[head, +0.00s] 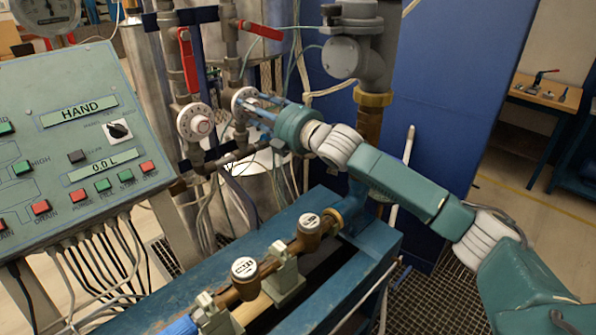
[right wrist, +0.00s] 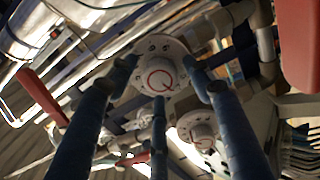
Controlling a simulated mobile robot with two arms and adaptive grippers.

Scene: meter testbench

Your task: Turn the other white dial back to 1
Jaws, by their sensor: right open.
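Two white dials sit on the pipes behind the control panel. The left white dial (head: 195,122) is unobstructed in the head view. The right white dial (head: 241,98) is partly hidden by my right gripper (head: 252,106), which comes in from the right. In the right wrist view, one white dial (right wrist: 160,76) with a red ring mark lies between the fingertips of my right gripper (right wrist: 160,84). The blue fingers are spread around it, open; contact cannot be told. The other white dial (right wrist: 199,133) shows lower, partly behind a finger. The dial numbers are unreadable. My left gripper is out of view.
Red valve levers (head: 188,61) (head: 262,30) stand above the dials. The control panel (head: 75,140) is at the left. A blue bench (head: 285,222) with brass meters (head: 307,224) lies below my right arm. Cables and pipes crowd the dials.

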